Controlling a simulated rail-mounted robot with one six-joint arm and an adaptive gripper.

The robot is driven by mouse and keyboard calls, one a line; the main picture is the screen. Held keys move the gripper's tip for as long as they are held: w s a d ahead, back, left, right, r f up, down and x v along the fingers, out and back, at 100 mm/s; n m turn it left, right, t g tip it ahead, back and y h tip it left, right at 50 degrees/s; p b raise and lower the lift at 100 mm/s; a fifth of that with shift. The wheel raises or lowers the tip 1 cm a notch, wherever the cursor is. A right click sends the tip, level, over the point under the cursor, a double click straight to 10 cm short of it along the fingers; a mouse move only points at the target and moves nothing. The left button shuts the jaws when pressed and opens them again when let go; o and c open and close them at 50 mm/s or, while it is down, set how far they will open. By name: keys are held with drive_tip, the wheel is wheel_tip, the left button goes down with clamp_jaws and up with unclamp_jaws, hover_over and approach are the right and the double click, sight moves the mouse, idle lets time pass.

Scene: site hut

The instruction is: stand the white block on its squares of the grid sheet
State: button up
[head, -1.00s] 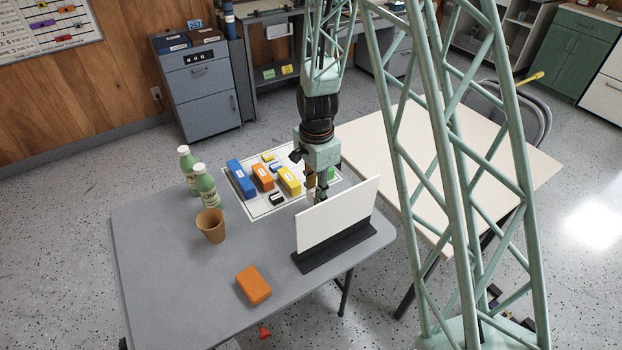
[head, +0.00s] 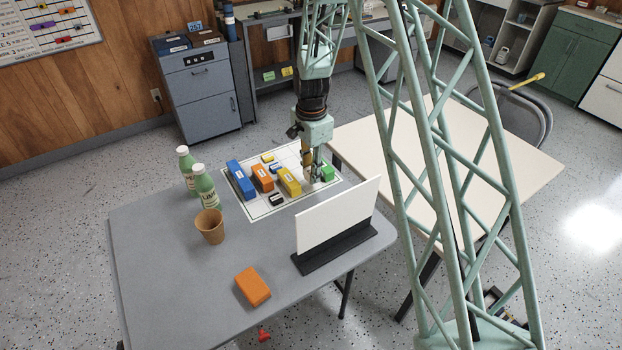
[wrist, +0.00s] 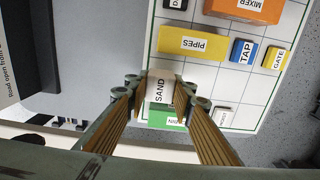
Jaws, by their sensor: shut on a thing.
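My gripper (head: 312,181) is over the right part of the grid sheet (head: 265,208). In the wrist view my gripper (wrist: 157,92) is shut on the white block (wrist: 159,90), which is marked SAND and sits between the two fingers. A green block (wrist: 168,123) lies just beside or under it in that view and is partly covered; the green block (head: 328,173) also shows right of the gripper in the head view. A yellow PIPES block (wrist: 192,43) is close by. I cannot tell whether the white block touches the sheet.
The sheet also bears a blue block (head: 241,179), an orange block (head: 262,177) and several small blocks. A white upright board (head: 338,215) on a dark base stands in front of the sheet. Two bottles (head: 206,187), a cup (head: 210,226) and a loose orange block (head: 253,286) are on the grey table.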

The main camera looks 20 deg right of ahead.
drive_tip(key=shift+w, duration=0.1)
drive_tip(key=shift+w, duration=0.2)
drive_tip(key=shift+w+f, duration=0.1)
drive_tip(key=shift+f, duration=0.25)
drive_tip(key=shift+f+b, duration=0.55)
drive_tip(key=shift+f, duration=0.85)
drive_tip(key=shift+f, duration=0.2)
drive_tip(key=o, duration=0.9)
drive_tip(key=shift+r, duration=0.15)
wheel_tip(320, 180, up, 12)
drive_tip(key=shift+f+p, duration=0.15)
drive_tip(key=shift+p, duration=0.9)
drive_tip(key=shift+r, duration=0.2)
